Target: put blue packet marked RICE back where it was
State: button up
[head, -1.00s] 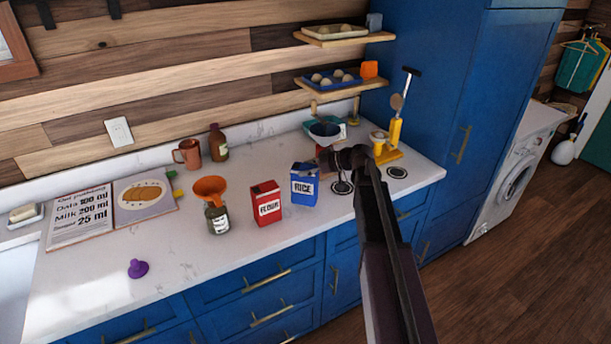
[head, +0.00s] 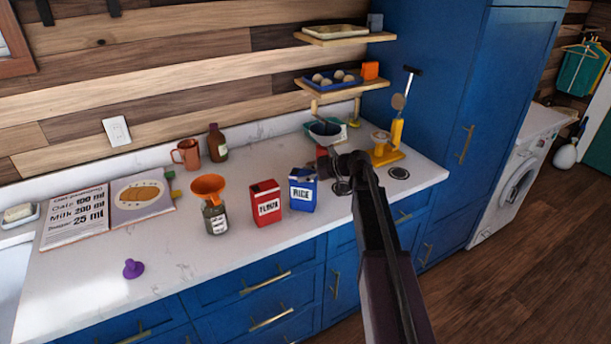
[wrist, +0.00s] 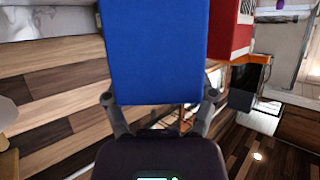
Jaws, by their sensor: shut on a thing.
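The blue packet marked RICE (head: 302,191) is upright at the counter's front part, just right of the red packet marked FLOUR (head: 265,203). I cannot tell whether its base touches the counter. My gripper (head: 328,168) reaches it from the right and is shut on it; the fingertips are mostly hidden in the head view. In the wrist view the plain blue side of the packet (wrist: 155,50) fills the top middle, with my gripper's fingers (wrist: 160,105) on either side of it. The red packet shows beside it (wrist: 229,30).
A jar (head: 215,218) with an orange funnel (head: 208,187) stands left of the red packet. A purple knobbed object (head: 133,269) lies near the front edge. A yellow device (head: 387,154) stands at the right. The front-left counter is mostly clear.

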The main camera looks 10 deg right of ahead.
jog(key=shift+f, duration=0.2)
jog(key=o, duration=1.2)
jog(key=shift+o, duration=0.2)
jog(key=shift+r, duration=0.25)
jog(key=shift+s+d+r, duration=0.15)
jog(key=shift+d, duration=0.1)
jog(key=p+v, duration=0.5)
jog(key=v, duration=0.6)
jog(key=shift+d, duration=0.15)
